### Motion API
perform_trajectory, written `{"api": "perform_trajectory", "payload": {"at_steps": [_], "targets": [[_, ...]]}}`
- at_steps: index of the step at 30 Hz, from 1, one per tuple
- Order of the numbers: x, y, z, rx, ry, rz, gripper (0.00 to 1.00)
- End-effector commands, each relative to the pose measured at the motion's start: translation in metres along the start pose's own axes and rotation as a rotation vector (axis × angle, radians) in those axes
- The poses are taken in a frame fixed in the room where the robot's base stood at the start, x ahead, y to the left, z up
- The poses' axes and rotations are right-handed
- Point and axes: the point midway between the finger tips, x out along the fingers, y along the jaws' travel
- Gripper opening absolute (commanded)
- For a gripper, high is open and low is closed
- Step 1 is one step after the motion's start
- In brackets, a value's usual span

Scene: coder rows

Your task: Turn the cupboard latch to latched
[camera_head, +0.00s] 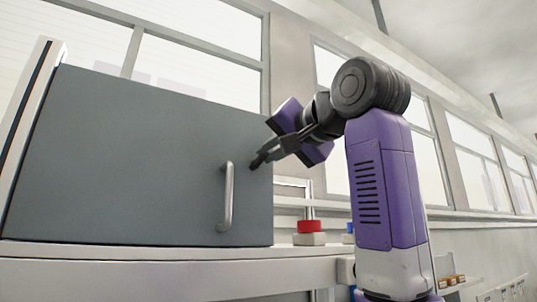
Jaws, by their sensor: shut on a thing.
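The cupboard (140,160) has a grey-blue door that looks closed, with a silver vertical bar handle (228,197) near its right edge. My gripper (258,160) reaches in from the right. Its dark fingertips are at the door's right edge, above and to the right of the handle and apart from it. The fingers are shut on the latch there. The latch is hidden behind or between the fingers, so I cannot tell which way it points.
A red button on a pale base (310,232) stands right of the cupboard, below my gripper. A blue item (348,234) is partly hidden behind my arm. The cupboard stands on a pale counter (150,252). Small boxes (450,281) sit on a shelf at the lower right.

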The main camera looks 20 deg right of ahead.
Motion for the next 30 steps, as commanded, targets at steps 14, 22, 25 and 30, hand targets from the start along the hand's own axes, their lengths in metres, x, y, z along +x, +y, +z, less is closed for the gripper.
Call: {"api": "perform_trajectory", "payload": {"at_steps": [14,22,25,30], "targets": [[0.000,0.007,0.003,0.455,-0.002,-0.002,0.00],[0.000,0.011,0.004,0.684,-0.001,-0.001,0.00],[0.000,0.013,0.005,0.751,0.000,0.000,0.00],[0.000,0.014,0.006,0.841,0.001,0.001,0.00]]}}
